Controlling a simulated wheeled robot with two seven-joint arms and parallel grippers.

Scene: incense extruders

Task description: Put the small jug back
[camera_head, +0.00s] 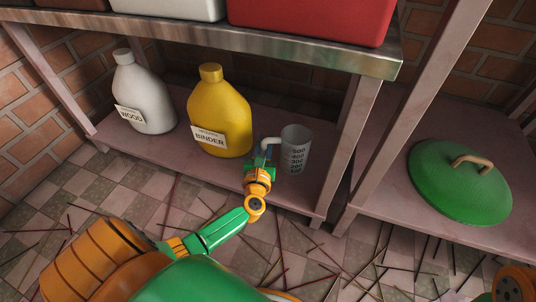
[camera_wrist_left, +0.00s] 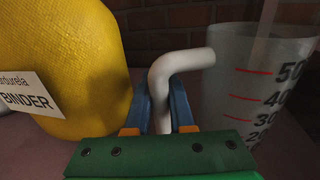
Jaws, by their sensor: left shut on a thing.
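The small jug (camera_head: 297,148) is a grey translucent measuring cup with red and dark level marks and a pale bent handle. It is upright at the lower shelf, right of the yellow binder bottle; whether its base touches the shelf is unclear. My left gripper (camera_head: 261,168) is shut on the jug's handle, on the jug's left side. In the left wrist view the handle (camera_wrist_left: 164,90) runs down between the two blue fingers, and the jug body (camera_wrist_left: 255,80) is at the right. My right gripper is out of view.
The yellow binder bottle (camera_head: 219,112) stands close left of my gripper, with a white wood bottle (camera_head: 145,95) farther left. A shelf post (camera_head: 352,145) is just right of the jug. A green lid (camera_head: 458,185) lies on the right shelf. Thin sticks litter the floor.

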